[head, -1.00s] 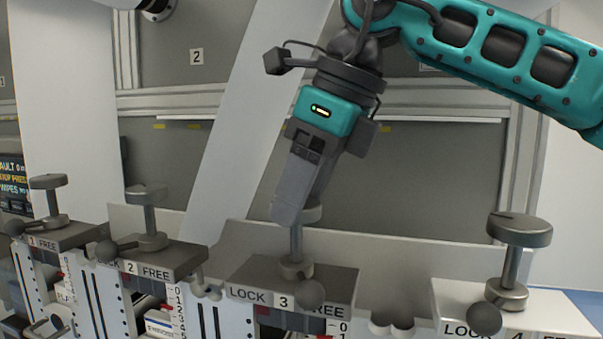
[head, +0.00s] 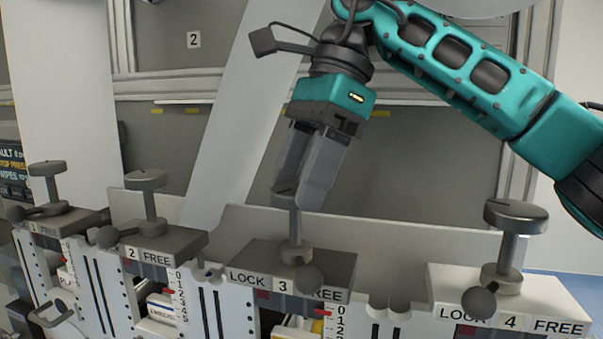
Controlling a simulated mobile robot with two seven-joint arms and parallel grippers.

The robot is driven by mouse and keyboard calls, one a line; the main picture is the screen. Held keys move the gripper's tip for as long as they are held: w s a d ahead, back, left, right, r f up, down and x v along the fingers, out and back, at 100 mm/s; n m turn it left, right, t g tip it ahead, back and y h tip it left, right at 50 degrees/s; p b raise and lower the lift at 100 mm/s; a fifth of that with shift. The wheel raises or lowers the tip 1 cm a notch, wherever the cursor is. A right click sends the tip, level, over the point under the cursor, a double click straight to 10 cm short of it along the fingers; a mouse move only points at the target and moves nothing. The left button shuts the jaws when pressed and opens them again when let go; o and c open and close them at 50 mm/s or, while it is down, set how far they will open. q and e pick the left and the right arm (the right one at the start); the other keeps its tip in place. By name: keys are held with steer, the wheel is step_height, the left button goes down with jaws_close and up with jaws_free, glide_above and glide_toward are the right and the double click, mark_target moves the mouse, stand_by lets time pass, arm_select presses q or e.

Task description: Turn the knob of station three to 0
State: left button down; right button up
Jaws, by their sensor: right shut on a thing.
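The station three knob (head: 285,190) is a grey disc on a thin post above the block labelled LOCK 3 FREE (head: 290,268). My right gripper (head: 299,195) comes from above, tilted, and is shut on this knob, with its fingers hiding much of it. A lever with a dark ball (head: 309,279) points forward at the foot of the post, between LOCK and FREE. Below, a scale (head: 340,322) shows 0 at its top, with a red pointer (head: 322,312) close to the 0. My left gripper is not in view.
Similar knobs stand at station one (head: 47,168), station two (head: 145,179) and station four (head: 515,215), each with a ball lever. A light upright panel stands behind the row. The slanted white beam (head: 245,115) rises left of my right gripper.

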steer(key=shift+n, duration=0.4)
steer(key=o, duration=1)
steer(key=shift+o, duration=0.2)
steer(key=v, duration=0.7)
steer(key=shift+w+r, duration=0.15)
steer(key=shift+r, duration=0.1)
